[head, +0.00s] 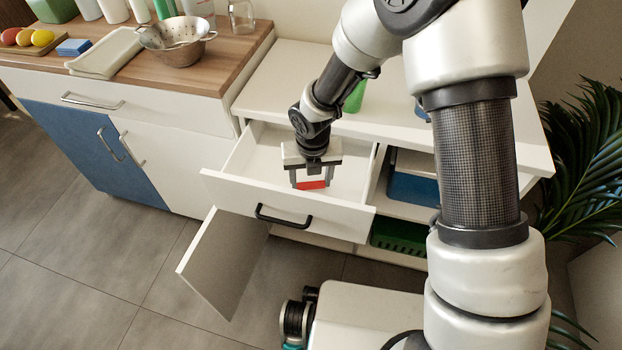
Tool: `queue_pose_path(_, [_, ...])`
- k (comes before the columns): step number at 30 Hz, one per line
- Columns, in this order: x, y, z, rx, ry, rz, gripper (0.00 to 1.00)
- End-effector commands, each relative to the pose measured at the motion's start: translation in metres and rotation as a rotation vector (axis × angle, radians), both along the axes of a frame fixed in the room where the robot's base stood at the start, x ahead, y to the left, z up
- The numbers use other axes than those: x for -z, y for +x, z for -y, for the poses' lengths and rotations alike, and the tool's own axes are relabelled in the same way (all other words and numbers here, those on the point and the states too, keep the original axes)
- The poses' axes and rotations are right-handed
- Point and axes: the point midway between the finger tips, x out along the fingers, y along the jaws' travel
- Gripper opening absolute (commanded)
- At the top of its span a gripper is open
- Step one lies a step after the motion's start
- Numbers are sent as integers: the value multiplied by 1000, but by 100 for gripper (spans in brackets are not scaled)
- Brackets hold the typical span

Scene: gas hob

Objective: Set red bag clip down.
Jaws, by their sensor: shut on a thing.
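The red bag clip (311,185) is a small red bar between the fingertips of my gripper (310,184). My gripper is shut on it and points down over the open white drawer (335,224). The clip shows near the drawer's front panel, within the drawer's outline. I cannot tell whether the clip touches the drawer floor or hangs above it. The visible part of the drawer floor looks empty; my wrist hides some of it.
A cabinet door (224,262) stands open below the drawer. To the right are shelves with a blue bin (412,191) and a green basket (398,237). A metal colander (176,42) stands on the wooden counter at left. A green object (355,97) stands behind my wrist.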

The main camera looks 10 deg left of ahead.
Motion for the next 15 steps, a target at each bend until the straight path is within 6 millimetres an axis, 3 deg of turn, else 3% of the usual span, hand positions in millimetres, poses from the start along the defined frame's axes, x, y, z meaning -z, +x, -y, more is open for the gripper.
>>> queue_pose_path(2, [4, 0, 0, 0, 0, -1, 37])
queue_pose_path(3, [2, 0, 0, 0, 0, 0, 64])
queue_pose_path(5, [2, 0, 0, 0, 0, 0, 74])
queue_pose_path(15, [-1, 0, 0, 0, 0, 0, 76])
